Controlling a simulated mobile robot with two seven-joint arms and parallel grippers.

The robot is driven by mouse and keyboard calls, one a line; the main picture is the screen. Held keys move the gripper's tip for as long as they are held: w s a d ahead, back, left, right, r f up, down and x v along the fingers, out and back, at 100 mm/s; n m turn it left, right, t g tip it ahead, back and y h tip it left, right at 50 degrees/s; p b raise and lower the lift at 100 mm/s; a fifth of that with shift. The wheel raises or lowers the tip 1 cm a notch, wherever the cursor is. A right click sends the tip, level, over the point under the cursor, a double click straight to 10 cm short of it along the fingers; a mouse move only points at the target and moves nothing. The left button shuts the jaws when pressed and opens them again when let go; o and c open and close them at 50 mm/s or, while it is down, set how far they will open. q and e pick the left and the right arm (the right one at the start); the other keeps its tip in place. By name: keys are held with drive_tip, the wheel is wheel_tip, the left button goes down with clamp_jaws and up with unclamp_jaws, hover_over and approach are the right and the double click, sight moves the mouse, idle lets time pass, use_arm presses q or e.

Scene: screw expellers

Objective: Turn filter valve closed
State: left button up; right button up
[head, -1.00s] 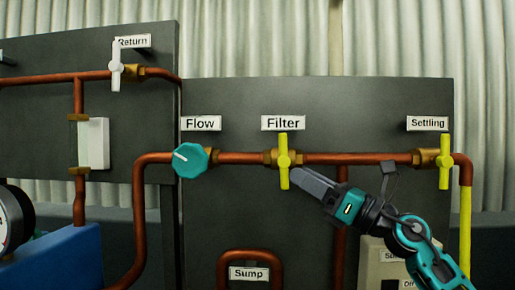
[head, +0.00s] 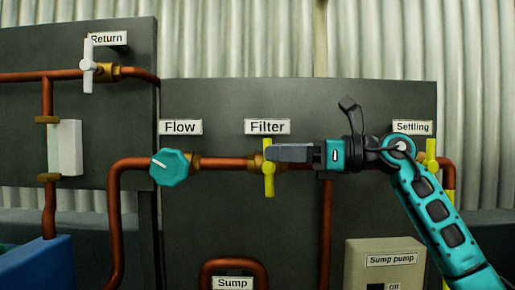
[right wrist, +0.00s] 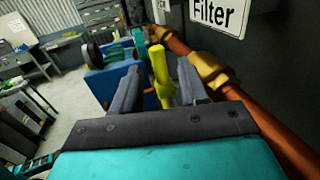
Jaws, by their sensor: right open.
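The filter valve's yellow handle (head: 268,182) stands upright on the copper pipe, below the label "Filter" (head: 267,127). My right gripper (head: 275,152) reaches in level from the right, and its fingers cover the handle's upper middle in the head view. In the right wrist view the yellow handle (right wrist: 161,72) stands between the two open fingers, with gaps visible on both sides. Whether a finger touches it deeper in cannot be told. My left gripper is not in view.
The teal flow knob (head: 170,168) is just left on the same pipe. The yellow settling valve handle (head: 431,155) is partly behind my right arm. The white return valve handle (head: 88,65) is at upper left. A sump pump box (head: 385,265) sits below.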

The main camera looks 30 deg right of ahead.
drive_tip(key=x, duration=0.5)
clamp_jaws()
idle(0.3)
